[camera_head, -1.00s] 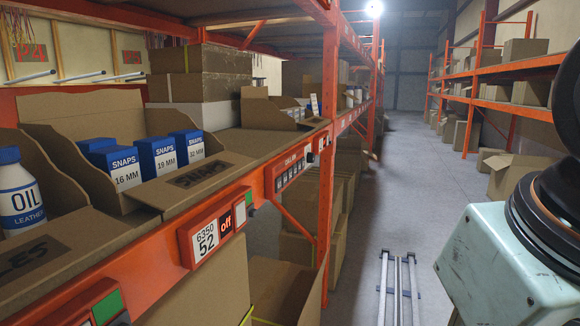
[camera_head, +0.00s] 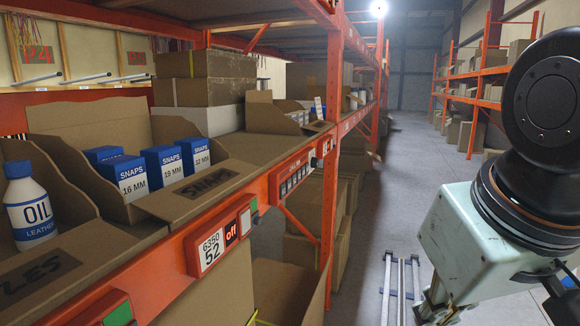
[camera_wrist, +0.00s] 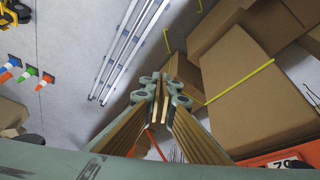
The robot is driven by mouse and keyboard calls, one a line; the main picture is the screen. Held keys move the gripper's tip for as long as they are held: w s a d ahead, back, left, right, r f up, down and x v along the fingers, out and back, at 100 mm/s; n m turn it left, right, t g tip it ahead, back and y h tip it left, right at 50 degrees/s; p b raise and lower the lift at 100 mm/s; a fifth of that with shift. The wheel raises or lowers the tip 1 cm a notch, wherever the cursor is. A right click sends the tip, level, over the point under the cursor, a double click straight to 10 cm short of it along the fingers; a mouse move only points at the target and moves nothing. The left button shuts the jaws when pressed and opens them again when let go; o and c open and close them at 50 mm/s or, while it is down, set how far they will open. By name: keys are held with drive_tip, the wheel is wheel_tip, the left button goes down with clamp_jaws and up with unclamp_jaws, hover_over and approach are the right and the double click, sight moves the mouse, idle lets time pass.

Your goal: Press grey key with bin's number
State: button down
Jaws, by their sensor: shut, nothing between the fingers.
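An orange shelf beam carries a red-framed unit (camera_head: 216,240) with a white label reading "6350 52", a lit display reading "off" and a pale key at its right end. Farther along the beam is a red panel with a row of several small grey keys (camera_head: 294,180); their numbers are too small to read. Above stands an open cardboard bin marked SNAPS (camera_head: 206,181) with blue-and-white boxes (camera_head: 163,166). My gripper (camera_wrist: 164,94) is shut and empty over the aisle floor in the wrist view, apart from the keys. My arm fills the head view's right side.
Cardboard boxes (camera_wrist: 250,90) with yellow straps stand under the shelf. An orange upright (camera_head: 331,150) rises just past the key panel. Part of an orange beam with a white label (camera_wrist: 287,162) shows at the wrist view's lower right. Rails (camera_head: 401,290) lie along the aisle floor.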

sight(307, 169)
drive_tip(key=w+d+r+n+t+p, duration=0.2)
drive_tip(key=w+p, duration=0.3)
drive_tip(key=w, duration=0.9)
drive_tip(key=w+d+r+n+t+p, duration=0.25)
drive_tip(key=w+p, duration=0.25)
drive_tip(key=w, duration=0.9)
drive_tip(key=w+d+r+n+t+p, duration=0.1)
drive_tip(key=w+d+r+p, duration=0.2)
drive_tip(key=w, duration=1.2)
drive_tip(key=w+a+f+n+t+y+p, duration=0.3)
drive_tip(key=w+a+f+n+y+p, duration=0.1)
drive_tip(key=w+p, duration=0.6)
drive_tip(key=shift+w+a+y+p, duration=0.15)
drive_tip(key=shift+w+y+p, duration=0.15)
drive_tip(key=shift+w+y, duration=0.6)
drive_tip(key=shift+a, duration=0.15)
drive_tip(key=w+a, duration=0.3)
drive_tip(key=a, duration=0.4)
drive_tip(key=shift+w+a+p, duration=0.35)
